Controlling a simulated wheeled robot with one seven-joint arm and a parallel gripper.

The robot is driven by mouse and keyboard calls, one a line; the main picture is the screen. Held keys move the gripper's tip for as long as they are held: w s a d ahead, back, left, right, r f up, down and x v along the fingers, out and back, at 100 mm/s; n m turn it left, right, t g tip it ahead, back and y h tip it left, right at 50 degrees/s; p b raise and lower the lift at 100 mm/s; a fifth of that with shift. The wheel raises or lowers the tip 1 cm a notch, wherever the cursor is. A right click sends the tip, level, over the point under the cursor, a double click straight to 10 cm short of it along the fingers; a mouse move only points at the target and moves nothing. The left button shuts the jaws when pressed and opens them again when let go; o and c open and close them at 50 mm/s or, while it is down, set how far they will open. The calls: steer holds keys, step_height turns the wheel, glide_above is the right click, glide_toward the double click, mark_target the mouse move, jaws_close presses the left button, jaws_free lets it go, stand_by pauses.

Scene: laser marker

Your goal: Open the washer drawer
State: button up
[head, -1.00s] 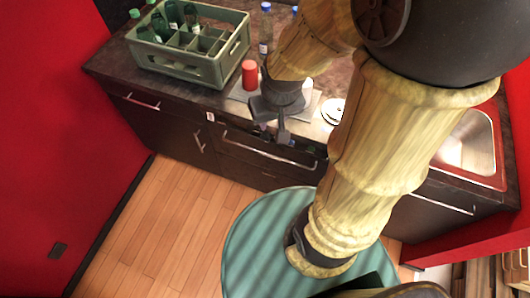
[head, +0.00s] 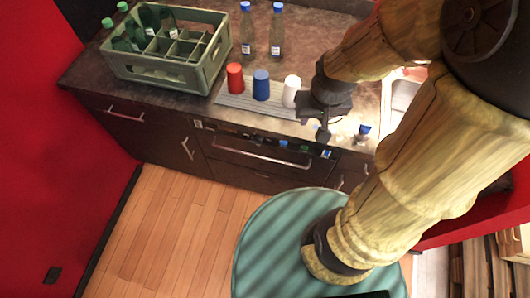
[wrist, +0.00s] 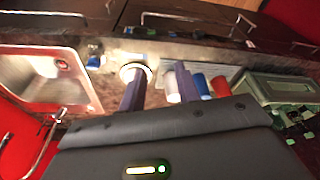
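The dark drawer (head: 240,155) with a long metal handle is under the counter in the head view. It looks slightly open, with small bottle tops showing in the narrow gap behind its front. Its handle (wrist: 183,22) appears to show at the top of the wrist view. My gripper (head: 322,128) is over the counter's front edge, above the drawer's right end, and apart from the handle. In the wrist view, its two fingers (wrist: 158,92) are spread with a gap between them. I see nothing held.
Red (head: 235,77), blue (head: 261,85) and white (head: 291,91) cups stand on a grey mat left of my gripper. A green bottle crate (head: 175,80) and two bottles are behind. A sink (wrist: 40,75) lies at left in the wrist view. A round teal surface (head: 290,240) is below my arm.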

steer(key=shift+d, duration=0.1)
steer(key=shift+f, duration=0.1)
steer(key=a+f+n+g+h+b, duration=0.1)
steer(key=a+f+n+h+b, duration=0.3)
steer(key=f+b, duration=0.85)
steer(key=a+f+n+g+h+b, duration=0.1)
steer(key=a+f+n+h+b, duration=0.15)
steer(key=a+f+b, duration=0.9)
steer(key=a+f+n+t+h+b, duration=0.2)
steer(key=a+f+t+b, duration=0.3)
steer(key=f+b, duration=0.1)
steer(key=a+f+n+t+h+b, duration=0.1)
steer(key=a+f+t+h+b, duration=0.1)
steer(key=a+f+t+b, duration=0.3)
step_height(320, 180, down, 4)
steer(key=shift+w+a+f+n+t+b, duration=0.25)
steer(key=shift+a+n+t+b, duration=0.15)
steer(key=shift+t, duration=0.2)
steer(key=shift+d+h, duration=0.15)
steer(key=shift+h, duration=0.1)
